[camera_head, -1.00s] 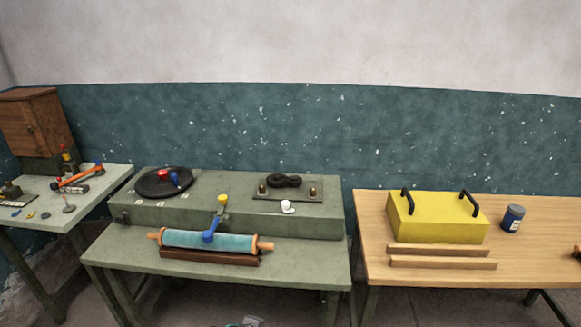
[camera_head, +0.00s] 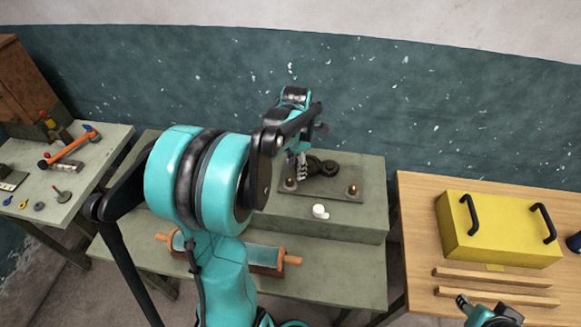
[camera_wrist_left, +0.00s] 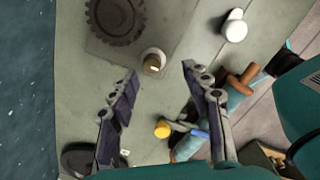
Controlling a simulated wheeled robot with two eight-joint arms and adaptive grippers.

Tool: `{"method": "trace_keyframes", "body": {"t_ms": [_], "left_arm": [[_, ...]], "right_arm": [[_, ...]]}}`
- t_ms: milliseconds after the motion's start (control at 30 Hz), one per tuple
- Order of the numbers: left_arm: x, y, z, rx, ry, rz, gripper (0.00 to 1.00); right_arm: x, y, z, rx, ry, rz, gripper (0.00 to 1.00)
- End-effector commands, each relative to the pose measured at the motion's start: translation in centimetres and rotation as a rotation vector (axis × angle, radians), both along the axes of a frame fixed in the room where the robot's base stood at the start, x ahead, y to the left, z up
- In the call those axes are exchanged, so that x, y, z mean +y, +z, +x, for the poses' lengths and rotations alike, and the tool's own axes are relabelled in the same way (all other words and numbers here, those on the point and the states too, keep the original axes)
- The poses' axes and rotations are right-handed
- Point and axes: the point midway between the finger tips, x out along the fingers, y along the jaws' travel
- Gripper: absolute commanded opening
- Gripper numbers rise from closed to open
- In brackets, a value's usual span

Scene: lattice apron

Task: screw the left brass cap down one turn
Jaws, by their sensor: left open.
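The left brass cap (camera_head: 290,183) stands at the left end of a dark plate (camera_head: 318,206) on the green raised box. My left gripper (camera_head: 301,168) is above and just behind it in the head view, partly hidden by my own arm. In the left wrist view my left gripper (camera_wrist_left: 159,70) is open and empty, and the brass cap (camera_wrist_left: 152,63) shows between its fingertips, apparently not touched. The right brass cap (camera_head: 352,189) stands at the plate's other end. My right gripper (camera_head: 463,301) shows partly at the bottom right, its jaws unclear.
A dark toothed part (camera_head: 326,167) lies on the plate between the caps. A white knob (camera_head: 320,211) sits just in front. A blue rolling pin (camera_head: 262,256) lies on the lower bench. A yellow box (camera_head: 495,230) and wooden strips (camera_head: 495,278) occupy the right table.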

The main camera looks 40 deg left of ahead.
Motion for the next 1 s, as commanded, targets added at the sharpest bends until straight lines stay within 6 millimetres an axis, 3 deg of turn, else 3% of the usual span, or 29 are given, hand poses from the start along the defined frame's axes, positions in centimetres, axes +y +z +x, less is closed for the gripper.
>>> {"method": "trace_keyframes", "body": {"t_ms": [100, 233, 633, 1000], "left_arm": [[1.9, -0.2, 0.4, 0.035, 0.195, -0.022, 0.48], [2.5, -1.2, 0.4, 0.050, 0.286, -0.031, 0.48], [2.5, -7.4, 0.4, 0.050, 0.293, -0.031, 0.48], [2.5, -8.5, 0.4, 0.050, 0.292, -0.031, 0.48]], "right_arm": [[0.0, 1.1, 0.0, 0.000, 0.000, 0.000, 0.40], [0.0, 1.1, 0.0, 0.000, 0.000, 0.000, 0.40], [0.0, -0.9, 0.0, 0.000, 0.000, 0.000, 0.40], [0.0, -1.1, 0.0, 0.000, 0.000, 0.000, 0.40]]}}
